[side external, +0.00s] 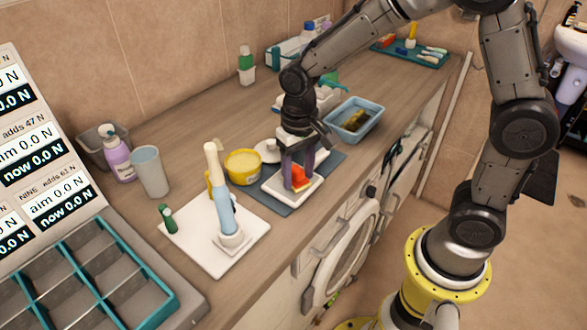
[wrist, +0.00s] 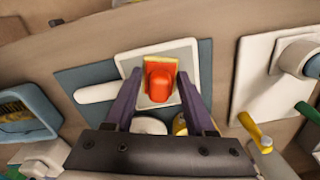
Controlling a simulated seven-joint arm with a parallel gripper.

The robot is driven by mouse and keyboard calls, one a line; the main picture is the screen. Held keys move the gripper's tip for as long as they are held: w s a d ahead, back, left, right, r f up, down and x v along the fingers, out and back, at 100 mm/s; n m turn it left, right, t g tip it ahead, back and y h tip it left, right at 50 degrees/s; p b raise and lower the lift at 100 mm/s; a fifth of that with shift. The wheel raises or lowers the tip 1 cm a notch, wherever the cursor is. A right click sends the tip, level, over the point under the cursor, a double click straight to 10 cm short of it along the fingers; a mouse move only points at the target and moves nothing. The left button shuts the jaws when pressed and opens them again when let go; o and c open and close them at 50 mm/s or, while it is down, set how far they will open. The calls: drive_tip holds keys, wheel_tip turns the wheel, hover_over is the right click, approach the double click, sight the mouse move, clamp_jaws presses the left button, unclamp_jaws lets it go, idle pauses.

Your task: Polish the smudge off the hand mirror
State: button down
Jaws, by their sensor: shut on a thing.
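The hand mirror (wrist: 127,62) lies flat on a blue-grey mat (wrist: 221,110), with a white square frame, grey glass and a white handle pointing left in the wrist view. It also shows in the side view (side external: 279,194). A red-orange block with a yellow base (wrist: 159,77) is over the mirror's face; whether it touches the glass I cannot tell. My gripper (wrist: 159,82) is shut on this block, one purple finger on each side. The side view shows my gripper (side external: 298,178) pointing down over the mirror. No smudge is visible; the block and fingers hide part of the glass.
A yellow tub (side external: 243,167) and a white lid (side external: 267,150) are close beside the mat. A white board (side external: 190,238) carries a tall blue-and-cream tool (side external: 221,195). A blue bin (side external: 373,124) stands beyond the mirror. The counter's front edge is near.

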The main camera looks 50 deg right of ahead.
drive_tip(key=shift+s+f, duration=0.15)
drive_tip(key=shift+s, duration=1.15)
drive_tip(key=shift+w+r, duration=0.25)
drive_tip(key=shift+w, duration=1.05)
drive_tip(key=shift+w+f, duration=0.15)
drive_tip(key=shift+w, duration=1)
drive_tip(key=shift+w+f, duration=0.15)
drive_tip(key=shift+w, duration=1)
wheel_tip(320, 180, up, 7)
drive_tip(key=c, duration=0.9)
unclamp_jaws()
clamp_jaws()
